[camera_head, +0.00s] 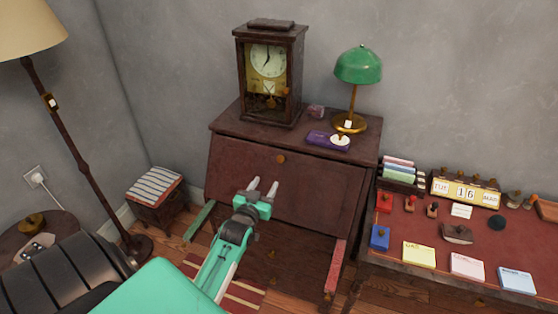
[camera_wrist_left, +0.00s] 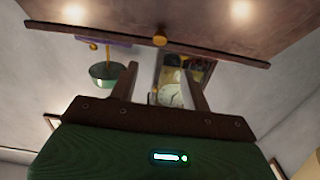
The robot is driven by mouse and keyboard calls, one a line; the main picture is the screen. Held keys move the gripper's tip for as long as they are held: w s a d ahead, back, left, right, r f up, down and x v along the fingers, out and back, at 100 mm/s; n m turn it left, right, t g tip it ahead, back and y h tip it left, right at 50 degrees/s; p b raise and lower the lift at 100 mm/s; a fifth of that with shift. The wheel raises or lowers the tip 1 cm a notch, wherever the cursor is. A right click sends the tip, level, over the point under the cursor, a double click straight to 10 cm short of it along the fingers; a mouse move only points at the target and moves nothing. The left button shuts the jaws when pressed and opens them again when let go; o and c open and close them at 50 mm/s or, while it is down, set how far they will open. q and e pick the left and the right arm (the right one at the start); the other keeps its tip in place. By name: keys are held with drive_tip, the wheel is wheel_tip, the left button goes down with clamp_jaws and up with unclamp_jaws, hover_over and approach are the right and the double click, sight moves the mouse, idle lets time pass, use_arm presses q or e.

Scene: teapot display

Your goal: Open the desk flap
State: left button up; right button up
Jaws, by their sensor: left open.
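The desk flap (camera_head: 315,190) is a dark wooden slanted panel on the front of the desk, and it looks shut. Its small brass knob (camera_head: 281,158) sits near the middle of the top edge. My left gripper (camera_head: 263,185) is open and empty in front of the flap, below and a little left of the knob. In the left wrist view the flap (camera_wrist_left: 220,20) fills the top, and the knob (camera_wrist_left: 160,41) shows beyond the open fingers (camera_wrist_left: 163,66), roughly centred between them and apart from them. My right gripper is not in view.
A green bar (camera_head: 200,220) and a red bar (camera_head: 335,267) stick out below the flap's two sides. A clock (camera_head: 270,75), a green lamp (camera_head: 358,66) and a purple case (camera_head: 322,138) stand on the desk top. A table (camera_head: 400,215) with cards is at the right.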

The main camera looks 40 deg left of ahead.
sight(280, 160)
use_arm(q)
drive_tip(key=p+x, duration=0.1)
drive_tip(key=x, duration=0.5)
drive_tip(key=p+x, duration=0.2)
drive_tip(key=x, duration=0.5)
drive_tip(key=shift+f, duration=0.2)
drive_tip(key=shift+c, duration=0.5)
clamp_jaws()
